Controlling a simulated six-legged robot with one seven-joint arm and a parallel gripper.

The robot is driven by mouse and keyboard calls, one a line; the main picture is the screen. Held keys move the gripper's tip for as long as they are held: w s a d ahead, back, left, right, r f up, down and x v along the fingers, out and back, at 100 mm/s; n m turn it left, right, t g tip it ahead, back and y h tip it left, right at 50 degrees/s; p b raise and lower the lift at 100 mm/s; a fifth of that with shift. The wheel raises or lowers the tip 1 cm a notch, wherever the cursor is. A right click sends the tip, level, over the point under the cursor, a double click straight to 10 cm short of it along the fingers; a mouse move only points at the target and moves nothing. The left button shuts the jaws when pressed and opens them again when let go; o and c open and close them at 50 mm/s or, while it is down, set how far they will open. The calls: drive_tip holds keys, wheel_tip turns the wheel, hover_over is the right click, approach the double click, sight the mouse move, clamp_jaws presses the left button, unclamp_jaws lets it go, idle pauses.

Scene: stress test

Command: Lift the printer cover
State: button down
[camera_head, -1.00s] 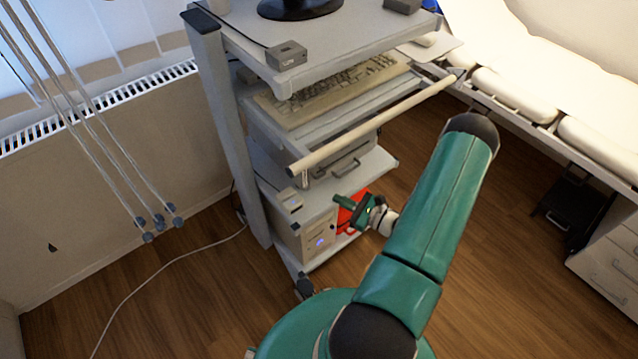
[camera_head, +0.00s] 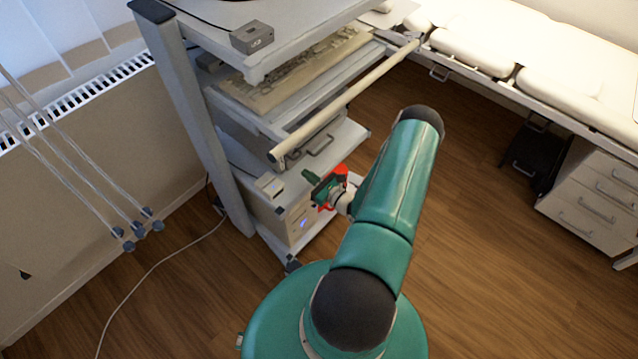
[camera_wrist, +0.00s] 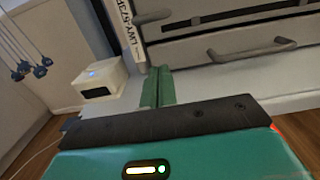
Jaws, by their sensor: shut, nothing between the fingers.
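A grey boxy unit with a bar handle, seemingly the printer (camera_head: 318,138), sits on a middle shelf of the cart. Its front and handle (camera_wrist: 252,49) fill the upper right of the wrist view. I cannot tell which panel is its cover; its top is hidden under the shelf above. My gripper (camera_head: 309,176) is in front of the cart, below and slightly left of the handle. In the wrist view its green fingers (camera_wrist: 158,87) are together and empty, apart from the handle.
A pale rail (camera_head: 345,100) juts out above the unit, below a keyboard (camera_head: 295,75). A small white box (camera_wrist: 100,80) stands on the shelf at left. Floor at right is clear; a cable (camera_head: 150,275) lies left.

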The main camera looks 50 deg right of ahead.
drive_tip(key=shift+w+r, duration=0.35)
drive_tip(key=shift+r, duration=0.3)
drive_tip(key=shift+w+r, duration=0.3)
drive_tip(key=shift+r, duration=0.4)
drive_tip(key=shift+w+r, duration=0.35)
drive_tip(key=shift+r, duration=0.3)
wheel_tip(320, 180, up, 13)
drive_tip(key=g, duration=0.5)
drive_tip(key=shift+w+g, duration=0.4)
drive_tip(key=shift+w, duration=0.05)
drive_tip(key=shift+a, duration=0.1)
drive_tip(key=shift+f, duration=0.1)
